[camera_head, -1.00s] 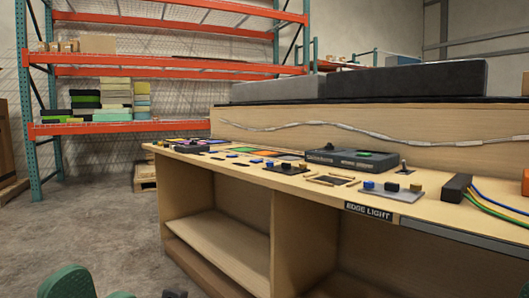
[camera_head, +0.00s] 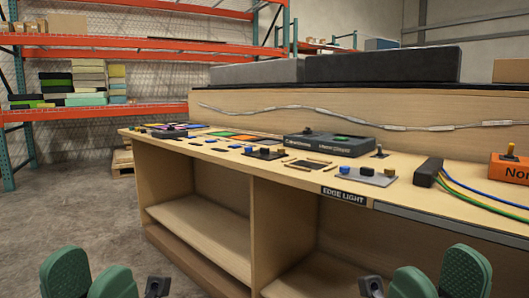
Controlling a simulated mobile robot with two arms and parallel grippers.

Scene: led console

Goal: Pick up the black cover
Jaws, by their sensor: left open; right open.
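I cannot tell for certain which thing is the black cover. A long dark grey slab (camera_head: 388,65) lies on top of the raised back of the wooden console (camera_head: 200,229), with a lighter grey slab (camera_head: 256,72) left of it. A small black block (camera_head: 428,172) with coloured wires sits on the console top at the right. My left gripper (camera_head: 90,274) shows green fingers at the bottom left, open and empty. My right gripper (camera_head: 438,278) is at the bottom right, also open and empty. Both are in front of the console, touching nothing on it.
A dark control box (camera_head: 332,145), small switch plates and an "EDGE LIGHT" label (camera_head: 343,195) are on the console. An orange box (camera_head: 511,168) stands at its right end. Orange racks (camera_head: 160,108) stand behind at left. The concrete floor (camera_head: 70,215) at left is clear.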

